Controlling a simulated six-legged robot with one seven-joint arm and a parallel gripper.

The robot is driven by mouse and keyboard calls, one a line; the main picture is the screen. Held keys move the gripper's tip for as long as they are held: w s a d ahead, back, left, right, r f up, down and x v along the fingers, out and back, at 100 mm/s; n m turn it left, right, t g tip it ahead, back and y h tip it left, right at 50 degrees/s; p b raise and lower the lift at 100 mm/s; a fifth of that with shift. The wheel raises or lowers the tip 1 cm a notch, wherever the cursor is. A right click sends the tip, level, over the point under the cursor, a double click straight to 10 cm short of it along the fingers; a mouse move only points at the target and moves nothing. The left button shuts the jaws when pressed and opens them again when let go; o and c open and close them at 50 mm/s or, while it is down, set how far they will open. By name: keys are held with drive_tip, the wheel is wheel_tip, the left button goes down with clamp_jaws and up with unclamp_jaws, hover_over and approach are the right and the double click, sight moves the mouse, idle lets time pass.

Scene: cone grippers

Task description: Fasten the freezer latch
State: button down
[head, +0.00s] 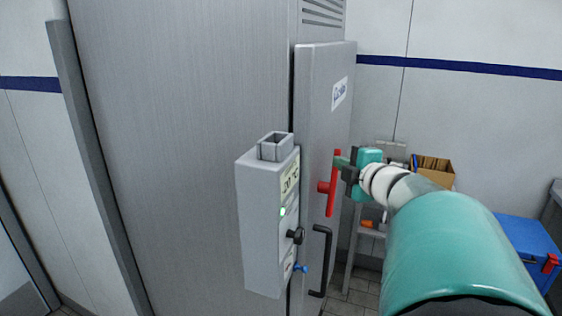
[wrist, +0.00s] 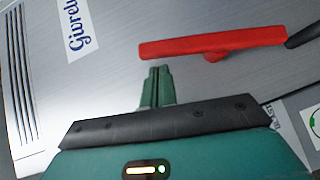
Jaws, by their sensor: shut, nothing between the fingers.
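The red freezer latch (head: 331,185) is a bar on a short pivot, standing nearly upright on the grey freezer door (head: 318,110). In the wrist view the red latch (wrist: 215,41) lies across the top, its pivot stub below the bar. My gripper (head: 340,162) is beside the upper part of the latch, its fingers pointing at the door. In the wrist view my gripper (wrist: 156,72) has its fingers together and empty, just beside one end of the bar, with a small gap in the picture. I cannot tell whether they touch.
A grey control box (head: 262,220) with a display and knobs juts out left of the latch. A black door handle (head: 321,260) hangs below it. To the right stand a cardboard box (head: 433,168) and a blue cooler (head: 530,252).

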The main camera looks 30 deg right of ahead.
drive_tip(key=w+d+f+m+g+y, duration=0.5)
drive_tip(key=w+d+m+g+y, duration=0.1)
drive_tip(key=d+m+g+y, duration=0.1)
drive_tip(key=shift+w+d+g, duration=0.35)
drive_tip(key=shift+d+g, duration=0.4)
drive_tip(key=shift+g, duration=0.05)
idle(0.8)
drive_tip(key=shift+f, duration=0.1)
idle(0.4)
